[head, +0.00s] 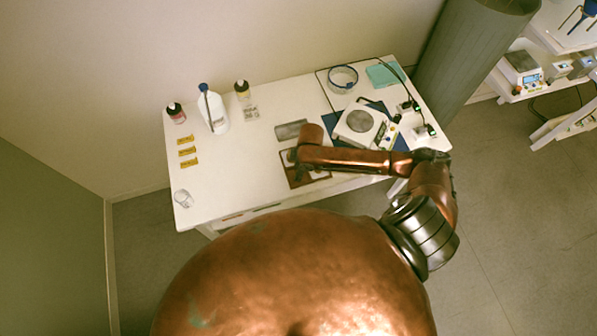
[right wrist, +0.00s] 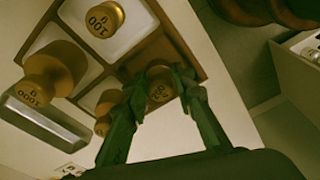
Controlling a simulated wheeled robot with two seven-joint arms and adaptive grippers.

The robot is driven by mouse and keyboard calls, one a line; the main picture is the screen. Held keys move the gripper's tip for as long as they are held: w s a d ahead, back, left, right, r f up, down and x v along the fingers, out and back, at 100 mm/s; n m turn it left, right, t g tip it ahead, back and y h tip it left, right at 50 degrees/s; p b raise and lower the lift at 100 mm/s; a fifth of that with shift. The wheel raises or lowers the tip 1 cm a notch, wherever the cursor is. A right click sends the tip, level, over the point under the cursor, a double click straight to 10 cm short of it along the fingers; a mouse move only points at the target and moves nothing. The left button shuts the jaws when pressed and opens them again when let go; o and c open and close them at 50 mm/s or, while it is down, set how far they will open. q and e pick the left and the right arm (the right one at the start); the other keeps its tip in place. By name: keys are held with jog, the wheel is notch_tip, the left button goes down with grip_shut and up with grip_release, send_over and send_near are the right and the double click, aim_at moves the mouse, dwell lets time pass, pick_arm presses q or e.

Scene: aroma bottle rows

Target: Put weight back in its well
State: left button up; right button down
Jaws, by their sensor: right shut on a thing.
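The brown weight box (head: 291,180) lies on the white table, partly hidden by my right arm. In the right wrist view the box (right wrist: 178,47) shows pale wells with brass weights. One weight marked 100 g (right wrist: 104,17) and a larger one marked 1000 g (right wrist: 48,80) stand in their wells. Another brass weight (right wrist: 104,103) is partly hidden behind a finger. My right gripper (right wrist: 160,92) is shut on a brass weight (right wrist: 159,78) over a corner of the box. Whether this weight touches its well I cannot tell. My left gripper is out of view.
A grey metal tray (head: 291,129) lies beside the box, and a balance (head: 358,123) stands to the right on a blue mat. Bottles (head: 218,118) stand at the back left. A small glass (head: 183,198) stands near the left front edge.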

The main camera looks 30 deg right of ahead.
jog(key=c, duration=1.9)
grip_release()
jog(key=shift+f, duration=0.1)
notch_tip(320, 180, up, 12)
jog(key=s+d+p, duration=0.1)
jog(key=shift+d, duration=0.2)
